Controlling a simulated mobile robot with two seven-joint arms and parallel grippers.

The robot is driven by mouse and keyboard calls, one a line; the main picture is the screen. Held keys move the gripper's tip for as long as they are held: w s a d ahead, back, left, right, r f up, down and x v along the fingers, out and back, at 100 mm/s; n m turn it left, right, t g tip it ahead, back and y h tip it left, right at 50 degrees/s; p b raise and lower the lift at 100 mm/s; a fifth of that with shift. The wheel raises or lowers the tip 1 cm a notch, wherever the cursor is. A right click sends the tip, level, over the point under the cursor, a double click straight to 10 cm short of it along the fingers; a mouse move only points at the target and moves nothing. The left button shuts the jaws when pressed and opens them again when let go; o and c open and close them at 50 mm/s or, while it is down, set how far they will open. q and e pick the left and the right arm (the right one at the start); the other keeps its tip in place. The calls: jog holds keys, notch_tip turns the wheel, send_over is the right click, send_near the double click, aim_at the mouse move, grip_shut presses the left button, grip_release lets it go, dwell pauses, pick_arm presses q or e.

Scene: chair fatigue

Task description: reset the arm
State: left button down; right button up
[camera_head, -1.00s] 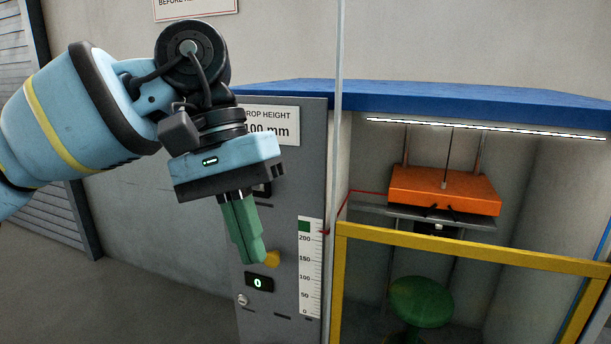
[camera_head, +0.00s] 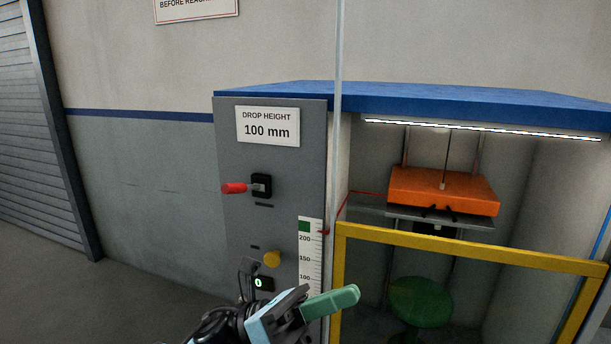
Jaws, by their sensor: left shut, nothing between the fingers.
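My left gripper (camera_head: 340,300) is at the bottom of the head view, with its green fingers shut and empty, pointing right. It is in front of the lower part of the grey control panel (camera_head: 284,140) and hides part of the scale there. Most of my left arm is below the picture edge. My right gripper is not in view.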

pick_arm(q)
jog(key=w+a+f+n+t+y, duration=0.1)
jog(key=a+f+n+t+y, duration=0.35)
jog(key=f+n+t, duration=0.55)
jog(key=w+a+f+n+t+y, duration=0.1)
jog(key=a+f+n+t+y, duration=0.35)
jog(key=n, duration=0.85)
jog(key=w+a+f+n+t+y, duration=0.1)
jog(key=a+f+n+t+y, duration=0.3)
jog(key=f+n+t, duration=0.55)
jog(key=s+a+f+n+g+y, duration=0.4)
jog(key=s+f+n, duration=0.4)
jog(key=s+f, duration=0.3)
jog(key=s+a+f+n+g+y, duration=0.5)
jog(key=s+a+f+n+g, duration=0.1)
jog(key=s+f, duration=0.6)
jog(key=a+f+n, duration=0.1)
jog(key=n, duration=0.1)
jog(key=shift+a+f+n+g, duration=0.15)
jog(key=shift+f+n+g, duration=0.2)
jog(key=shift+g, duration=0.05)
